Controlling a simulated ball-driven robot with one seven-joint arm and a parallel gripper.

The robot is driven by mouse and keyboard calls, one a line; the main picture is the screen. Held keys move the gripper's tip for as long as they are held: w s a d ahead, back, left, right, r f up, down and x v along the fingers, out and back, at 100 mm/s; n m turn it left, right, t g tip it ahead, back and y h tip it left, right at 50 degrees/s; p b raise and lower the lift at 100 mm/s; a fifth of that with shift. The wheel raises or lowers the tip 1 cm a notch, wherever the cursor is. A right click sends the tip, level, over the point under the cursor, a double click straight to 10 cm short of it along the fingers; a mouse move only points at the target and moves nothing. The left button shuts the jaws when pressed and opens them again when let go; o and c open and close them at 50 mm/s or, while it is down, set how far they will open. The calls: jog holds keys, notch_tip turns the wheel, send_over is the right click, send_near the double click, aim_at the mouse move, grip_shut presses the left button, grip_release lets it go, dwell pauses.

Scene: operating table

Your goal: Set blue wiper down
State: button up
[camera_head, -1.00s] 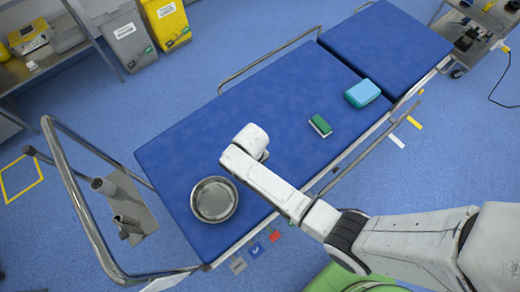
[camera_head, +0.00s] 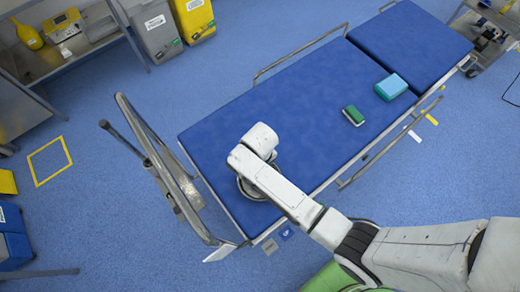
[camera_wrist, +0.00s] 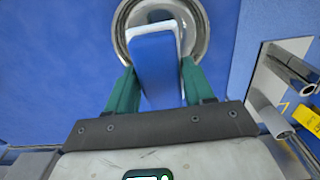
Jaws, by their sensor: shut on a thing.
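The blue wiper (camera_wrist: 158,85), a blue block with a white edge, is between the green fingers of my gripper (camera_wrist: 158,66) in the wrist view. My gripper is shut on it. A round metal bowl (camera_wrist: 121,22) lies behind the wiper's far end in that view; I cannot tell whether they touch. In the head view my arm covers most of the bowl (camera_head: 243,191), which rests on the near-left end of the blue operating table (camera_head: 215,140). My gripper and the wiper are hidden there under my arm.
A green sponge-like block (camera_head: 353,116) and a light-blue block (camera_head: 391,87) lie farther right on the table. A metal rail frame (camera_head: 150,150) stands at the table's left end. The table's middle is clear.

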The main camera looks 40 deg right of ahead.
notch_tip(320, 180, down, 8)
jog(key=b, duration=0.4)
jog(key=shift+f, duration=0.15)
jog(key=shift+f+b, duration=1.15)
jog(key=shift+f, duration=0.05)
jog(key=o, duration=1.1)
notch_tip(320, 180, up, 7)
jog(key=p, duration=0.6)
jog(key=shift+r, duration=0.1)
